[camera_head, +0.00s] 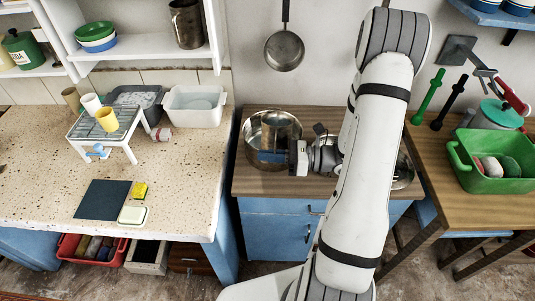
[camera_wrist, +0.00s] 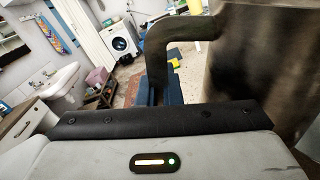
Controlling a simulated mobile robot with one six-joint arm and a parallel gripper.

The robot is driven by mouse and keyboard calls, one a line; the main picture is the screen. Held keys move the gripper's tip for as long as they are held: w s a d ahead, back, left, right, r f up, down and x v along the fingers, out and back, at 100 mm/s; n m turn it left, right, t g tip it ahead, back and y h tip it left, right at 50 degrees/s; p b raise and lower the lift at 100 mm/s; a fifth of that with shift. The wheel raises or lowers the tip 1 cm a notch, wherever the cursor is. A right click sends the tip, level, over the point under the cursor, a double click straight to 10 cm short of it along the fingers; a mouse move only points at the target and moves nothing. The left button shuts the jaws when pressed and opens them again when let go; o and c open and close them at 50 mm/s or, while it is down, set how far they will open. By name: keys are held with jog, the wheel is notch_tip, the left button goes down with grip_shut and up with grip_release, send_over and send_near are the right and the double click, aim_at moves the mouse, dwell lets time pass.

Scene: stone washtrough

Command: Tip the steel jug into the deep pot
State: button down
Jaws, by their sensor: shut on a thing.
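The steel jug (camera_head: 281,127) is in my gripper (camera_head: 272,157), over the deep pot (camera_head: 250,138) in the head view. The jug looks close to upright; its contents cannot be seen. In the wrist view the jug's brown-grey wall (camera_wrist: 262,60) fills the right side. Its dark handle (camera_wrist: 168,45) runs down to the blue fingers of my gripper (camera_wrist: 160,93), which are shut on it. The pot is a wide, shiny round vessel on the wooden worktop. The jug and my gripper hide much of its inside.
Another metal vessel (camera_head: 403,172) shows partly behind my arm on the worktop (camera_head: 265,184). A pan (camera_head: 284,50) hangs on the wall above. A white basin (camera_head: 197,105) and a rack (camera_head: 105,125) stand on the speckled counter to the left. A green tub (camera_head: 490,180) stands right.

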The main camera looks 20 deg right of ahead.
aim_at(269, 142)
jog(key=shift+w+d+r+m+p, duration=0.15)
jog(key=shift+r+m+p, duration=1.05)
jog(key=shift+p, duration=1.2)
dwell(0.4)
jog(key=shift+w+d+r+m+p, duration=0.15)
jog(key=shift+w+r+m+p, duration=0.45)
jog(key=shift+m+p, duration=0.8)
dwell(3.8)
